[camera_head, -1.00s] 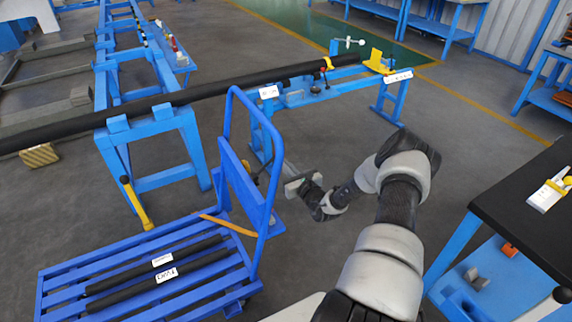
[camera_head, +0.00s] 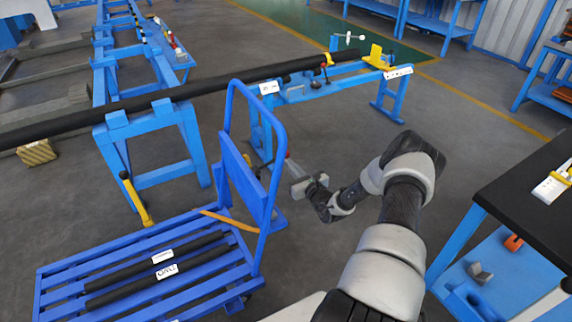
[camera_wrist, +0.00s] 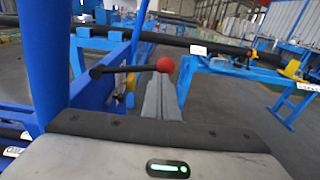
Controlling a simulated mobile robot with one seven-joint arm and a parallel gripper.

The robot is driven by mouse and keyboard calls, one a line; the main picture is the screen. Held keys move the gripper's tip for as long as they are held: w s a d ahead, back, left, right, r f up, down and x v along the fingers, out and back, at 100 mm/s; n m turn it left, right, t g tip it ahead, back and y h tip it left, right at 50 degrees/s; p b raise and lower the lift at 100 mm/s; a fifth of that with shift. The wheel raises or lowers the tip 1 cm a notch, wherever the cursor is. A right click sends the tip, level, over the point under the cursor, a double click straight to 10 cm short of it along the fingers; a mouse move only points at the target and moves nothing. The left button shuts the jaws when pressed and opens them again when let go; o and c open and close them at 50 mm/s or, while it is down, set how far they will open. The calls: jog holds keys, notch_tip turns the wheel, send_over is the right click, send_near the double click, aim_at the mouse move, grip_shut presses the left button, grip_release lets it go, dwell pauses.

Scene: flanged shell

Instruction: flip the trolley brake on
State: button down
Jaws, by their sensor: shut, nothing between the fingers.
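The blue trolley (camera_head: 140,268) has a slatted deck and an upright looped handle with a panel, at lower left in the head view. The brake lever (camera_wrist: 120,70) is a black rod with a red ball knob (camera_wrist: 165,65), beside the trolley's blue frame (camera_wrist: 95,45) in the wrist view. The rod lies roughly level across the picture, its ball end at the right. My gripper (camera_wrist: 162,98) is shut and empty, its fingertips pointing toward the knob and just below it in the picture. Whether they touch it I cannot tell. In the head view my gripper (camera_head: 292,172) is beside the trolley's handle panel.
Two dark bars with white labels lie on the trolley deck. A long black pipe (camera_head: 60,123) rests on blue stands behind. A black-topped blue bench (camera_head: 520,205) stands at right. Grey floor (camera_head: 430,130) is free between the pipe stand and bench.

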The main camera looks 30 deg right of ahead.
jog(key=s+p, duration=0.2)
jog(key=s, duration=0.8)
jog(key=shift+r, duration=0.3)
jog(key=shift+d, duration=0.1)
notch_tip(320, 180, down, 12)
jog(key=a+m+t+h+b, duration=0.2)
jog(key=m+t+b, duration=0.2)
jog(key=b, duration=0.3)
jog(key=shift+s+f+m, duration=0.15)
jog(key=shift+s+m, duration=0.1)
jog(key=shift+m, duration=0.45)
jog(key=shift+w+a, duration=0.1)
jog(key=shift+a, duration=0.05)
